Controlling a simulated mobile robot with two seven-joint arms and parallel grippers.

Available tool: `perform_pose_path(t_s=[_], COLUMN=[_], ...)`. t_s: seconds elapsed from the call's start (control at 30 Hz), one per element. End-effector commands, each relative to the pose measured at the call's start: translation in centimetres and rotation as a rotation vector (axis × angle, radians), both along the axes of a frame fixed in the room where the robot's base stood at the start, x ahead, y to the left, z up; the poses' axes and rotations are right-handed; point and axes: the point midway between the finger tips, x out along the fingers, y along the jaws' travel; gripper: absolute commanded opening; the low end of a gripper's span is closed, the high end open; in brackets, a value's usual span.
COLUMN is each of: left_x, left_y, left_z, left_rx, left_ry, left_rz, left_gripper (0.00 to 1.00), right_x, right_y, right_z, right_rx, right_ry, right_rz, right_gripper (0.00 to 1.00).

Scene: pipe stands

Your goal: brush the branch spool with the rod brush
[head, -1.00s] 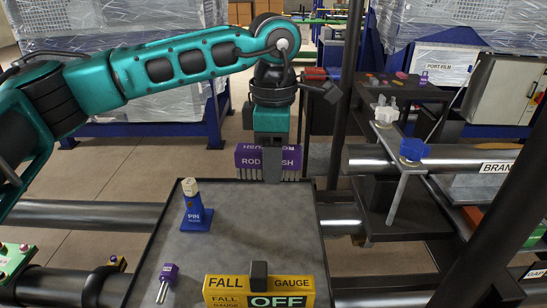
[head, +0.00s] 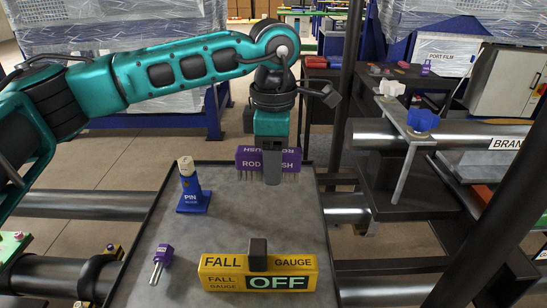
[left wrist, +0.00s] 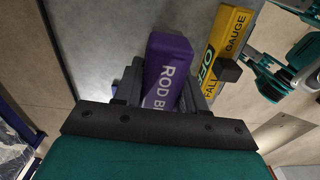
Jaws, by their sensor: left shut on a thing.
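The rod brush is a purple block (head: 248,157) lettered ROD BRUSH, with bristles pointing down, in the head view. My left gripper (head: 272,168) is shut on it and holds it over the back part of the grey tray. The brush also fills the middle of the left wrist view (left wrist: 169,72), between the fingers. The branch spool (head: 455,134) is a grey horizontal pipe at the right with a label starting BRAN; the dark post cuts off the label's end. The brush is left of the spool and apart from it. My right gripper is not seen in the head view.
The tray (head: 225,228) bears a blue PIN stand (head: 193,192), a small purple tool (head: 161,261) and a yellow FALL GAUGE block (head: 257,273) showing OFF. A dark post (head: 347,85) and a slanted one (head: 478,215) stand at the right. A clamp with a blue knob (head: 423,120) sits at the spool's left part.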

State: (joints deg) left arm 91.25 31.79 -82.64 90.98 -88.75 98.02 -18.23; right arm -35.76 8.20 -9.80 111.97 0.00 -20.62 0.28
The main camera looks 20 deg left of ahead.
Motion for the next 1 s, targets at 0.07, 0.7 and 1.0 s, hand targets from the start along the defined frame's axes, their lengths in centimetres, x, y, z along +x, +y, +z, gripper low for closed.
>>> perform_pose_path(t_s=[0.07, 0.7, 1.0], left_x=[0.0, 0.0, 0.0], left_y=[0.0, 0.0, 0.0], left_z=[-0.7, -4.6, -6.3], left_rx=[-0.001, -0.001, -0.001], left_ry=[0.000, -0.001, -0.001], left_rz=[0.000, 0.000, 0.000], left_gripper=[0.16, 0.16, 0.16], right_x=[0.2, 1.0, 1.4], right_y=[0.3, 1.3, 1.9], right_z=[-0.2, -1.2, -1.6], right_rx=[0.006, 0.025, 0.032], right_ry=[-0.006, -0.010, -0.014], right_rz=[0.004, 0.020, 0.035], right_gripper=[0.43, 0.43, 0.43])
